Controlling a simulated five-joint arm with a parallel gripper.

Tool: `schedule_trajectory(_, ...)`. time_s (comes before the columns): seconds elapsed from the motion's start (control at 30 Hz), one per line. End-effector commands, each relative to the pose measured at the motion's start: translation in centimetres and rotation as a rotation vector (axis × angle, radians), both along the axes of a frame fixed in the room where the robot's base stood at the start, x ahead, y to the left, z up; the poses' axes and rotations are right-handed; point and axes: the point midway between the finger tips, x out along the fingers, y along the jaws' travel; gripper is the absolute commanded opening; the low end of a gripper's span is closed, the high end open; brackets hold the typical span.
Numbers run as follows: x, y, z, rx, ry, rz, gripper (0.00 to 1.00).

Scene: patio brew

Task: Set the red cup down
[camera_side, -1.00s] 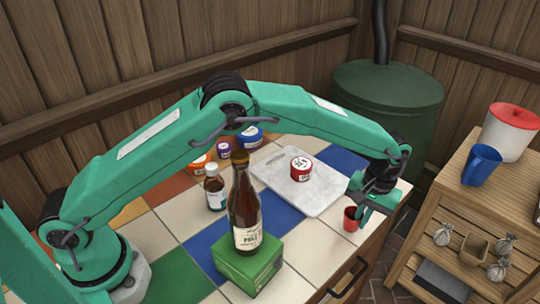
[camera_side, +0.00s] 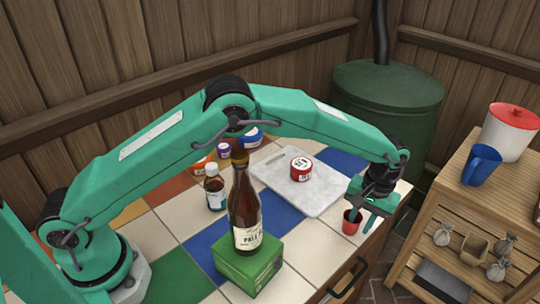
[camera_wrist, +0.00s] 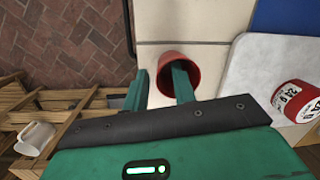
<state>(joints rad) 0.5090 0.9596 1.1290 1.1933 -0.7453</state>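The red cup (camera_side: 350,226) stands upright on the light tiles near the counter's edge, beside the corner of the marble board (camera_side: 322,199). My gripper (camera_side: 362,222) is right at the cup with its fingers spread. In the wrist view, one finger of my gripper (camera_wrist: 160,72) reaches into the mouth of the cup (camera_wrist: 195,58). The other finger is outside, to the left of the cup, with a visible gap to its wall. The cup's base is partly hidden in the wrist view.
A red-and-white tin (camera_side: 301,169) sits on the marble board. A brown bottle (camera_side: 243,205) stands on a green box (camera_side: 250,265), with a small white-capped bottle (camera_side: 215,188) behind. A wooden shelf (camera_side: 450,205) with a blue mug (camera_side: 481,166) stands right, past a gap.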

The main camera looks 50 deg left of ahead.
Motion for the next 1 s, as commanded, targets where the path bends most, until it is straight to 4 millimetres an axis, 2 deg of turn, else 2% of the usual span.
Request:
schedule_trajectory(0.27,0.2,-0.1,1.5,-0.001,-0.002,0.0,0.26)
schedule_trajectory(0.8,1.2,-0.7,9.7,-0.001,-0.002,0.0,0.26)
schedule_trajectory(1.0,1.4,-0.8,11.5,-0.001,-0.001,0.0,0.26)
